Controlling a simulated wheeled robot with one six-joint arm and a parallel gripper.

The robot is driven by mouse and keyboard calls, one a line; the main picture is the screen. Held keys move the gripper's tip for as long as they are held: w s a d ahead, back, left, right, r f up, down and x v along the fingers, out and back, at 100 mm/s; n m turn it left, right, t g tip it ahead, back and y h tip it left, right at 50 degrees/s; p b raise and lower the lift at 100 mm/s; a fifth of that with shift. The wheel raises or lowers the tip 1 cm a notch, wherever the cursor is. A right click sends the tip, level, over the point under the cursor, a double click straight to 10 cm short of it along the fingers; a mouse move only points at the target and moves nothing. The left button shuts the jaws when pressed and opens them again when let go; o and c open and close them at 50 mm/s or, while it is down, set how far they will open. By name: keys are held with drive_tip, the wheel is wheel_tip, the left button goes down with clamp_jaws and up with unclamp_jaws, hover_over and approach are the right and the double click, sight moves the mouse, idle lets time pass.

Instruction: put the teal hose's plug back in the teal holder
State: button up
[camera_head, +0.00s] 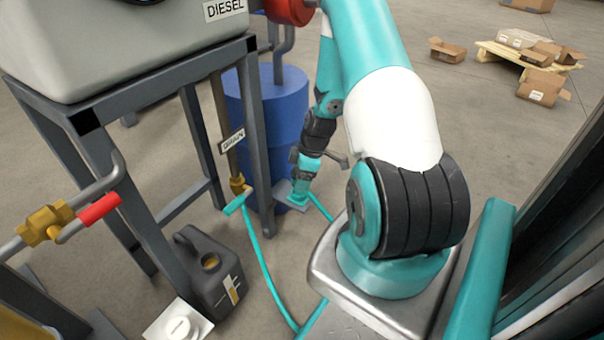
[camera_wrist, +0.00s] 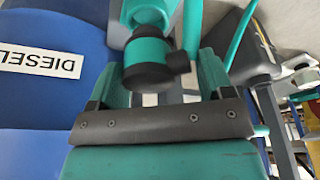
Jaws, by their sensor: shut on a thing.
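My gripper (camera_head: 297,198) is low beside the blue drum in the head view. In the wrist view its two teal jaws (camera_wrist: 160,88) are shut on the hose's plug (camera_wrist: 148,62), a teal piece with a dark rounded end. The teal hose (camera_head: 266,268) hangs from near the brass drain fitting, curves down to the floor and passes behind my base. A length also shows at my gripper and in the wrist view (camera_wrist: 240,38). The plug is hidden or too small in the head view. I cannot clearly identify the teal holder in either view.
A steel frame (camera_head: 165,85) carries a grey diesel tank (camera_head: 110,40) at the left. A brass drain fitting (camera_head: 240,184), a blue drum (camera_head: 285,100) and a dark jerrycan (camera_head: 212,275) stand near my arm. A pallet with boxes (camera_head: 530,55) is far right. The floor between is clear.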

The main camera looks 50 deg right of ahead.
drive_tip(key=shift+f+b, duration=0.95)
drive_tip(key=shift+f, duration=0.8)
idle(0.4)
drive_tip(key=o, duration=1.1)
drive_tip(key=p+v, duration=0.8)
drive_tip(key=v, duration=0.9)
drive_tip(key=shift+r+p, duration=0.25)
drive_tip(key=shift+p, duration=0.15)
drive_tip(key=shift+w, duration=0.1)
